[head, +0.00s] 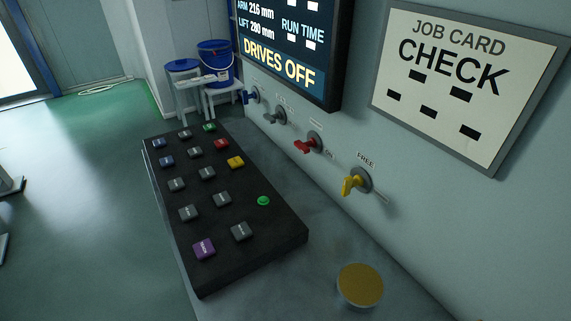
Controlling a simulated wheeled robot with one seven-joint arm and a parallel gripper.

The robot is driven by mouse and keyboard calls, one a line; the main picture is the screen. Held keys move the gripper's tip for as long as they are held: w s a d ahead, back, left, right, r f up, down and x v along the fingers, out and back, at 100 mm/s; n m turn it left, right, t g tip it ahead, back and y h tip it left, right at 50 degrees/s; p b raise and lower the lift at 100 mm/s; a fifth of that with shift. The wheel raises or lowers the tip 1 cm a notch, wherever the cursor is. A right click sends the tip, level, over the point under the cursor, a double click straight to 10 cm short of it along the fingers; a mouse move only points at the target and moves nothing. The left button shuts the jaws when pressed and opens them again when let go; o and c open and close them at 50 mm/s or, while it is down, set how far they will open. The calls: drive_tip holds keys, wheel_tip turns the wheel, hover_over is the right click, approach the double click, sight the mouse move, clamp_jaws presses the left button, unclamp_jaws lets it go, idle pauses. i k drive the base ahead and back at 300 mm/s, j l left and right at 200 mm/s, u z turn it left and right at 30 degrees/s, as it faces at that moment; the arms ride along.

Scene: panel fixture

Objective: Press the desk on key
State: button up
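A black key panel (255,228) with several square keys lies on the grey desk. The key labels are too small to read, so I cannot tell which one is the desk on key. A green key (209,127) sits at the far end, with a red key (221,145) and a yellow key (236,162) nearer. Two blue keys (159,143) are on the left side. A purple key (204,249) is at the near end. The others are grey. A small round green button or lamp (263,201) sits on the right side. My gripper is not in view.
A screen (283,43) above the panel reads "DRIVES OFF". Red (307,146) and yellow (353,184) rotary handles, among others, stick out from the wall beside the panel. A round gold-topped knob (360,284) stands at the near right. Open green floor (90,230) lies left.

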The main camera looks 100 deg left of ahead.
sight(211, 127)
drive_tip(key=u, duration=2.65)
